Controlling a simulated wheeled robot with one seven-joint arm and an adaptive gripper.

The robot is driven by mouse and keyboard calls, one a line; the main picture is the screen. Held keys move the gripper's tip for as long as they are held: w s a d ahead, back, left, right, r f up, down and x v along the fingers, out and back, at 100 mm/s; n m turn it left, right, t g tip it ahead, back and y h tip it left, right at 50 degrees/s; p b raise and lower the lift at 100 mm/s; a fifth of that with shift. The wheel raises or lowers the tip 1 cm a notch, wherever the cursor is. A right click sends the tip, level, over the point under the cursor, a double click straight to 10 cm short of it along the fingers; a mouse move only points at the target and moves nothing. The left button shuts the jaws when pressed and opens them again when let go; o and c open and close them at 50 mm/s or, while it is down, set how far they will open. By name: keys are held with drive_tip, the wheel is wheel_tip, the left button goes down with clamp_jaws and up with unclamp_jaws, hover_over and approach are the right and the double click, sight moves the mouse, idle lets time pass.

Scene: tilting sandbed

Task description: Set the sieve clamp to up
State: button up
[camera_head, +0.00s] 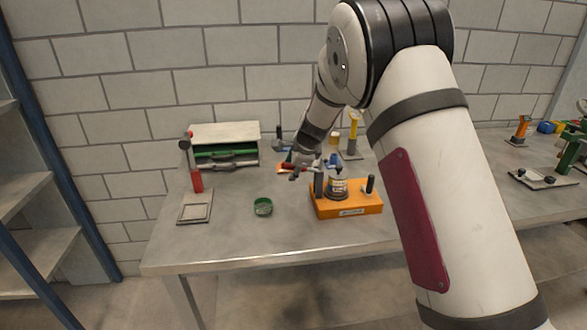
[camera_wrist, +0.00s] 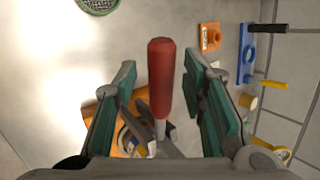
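A red handle (camera_wrist: 161,78) on a metal shaft stands between my gripper's fingers in the wrist view. The base carries a dark round device with a pale label (camera_head: 338,186) and black posts. I take the handle to be the sieve clamp's lever. My gripper (camera_wrist: 160,68) is open, with a visible gap on each side of the handle. In the head view my gripper (camera_head: 294,173) is small, left of the base. The lever's pivot is partly hidden.
A round green sieve (camera_head: 263,207) lies left of the base. A red-handled tool (camera_head: 196,181) stands by a square frame (camera_head: 195,208) at left. A cabinet (camera_head: 225,146), a blue clamp (camera_wrist: 247,56) and a yellow-handled item (camera_head: 353,128) stand behind. The table front is clear.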

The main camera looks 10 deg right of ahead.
drive_tip(key=v, duration=1.1)
drive_tip(key=shift+s+r, duration=0.2)
drive_tip(key=shift+r, duration=0.1)
drive_tip(key=shift+d, duration=0.1)
drive_tip(key=s+d+r+n+g, duration=0.1)
drive_tip(key=s+r+n, duration=0.4)
drive_tip(key=s, duration=0.5)
drive_tip(key=s+d+r+n, duration=0.1)
drive_tip(key=s+r+n, duration=0.35)
drive_tip(key=s, duration=0.65)
drive_tip(key=s+d+f+n+h, duration=0.1)
drive_tip(key=s+n, duration=0.3)
drive_tip(key=s, duration=0.6)
drive_tip(key=s+d+n, duration=0.2)
drive_tip(key=s+n, duration=0.3)
drive_tip(key=s, duration=0.5)
drive_tip(key=shift+s+d+f+g+h, duration=0.3)
drive_tip(key=shift+s+d+f+h, duration=0.1)
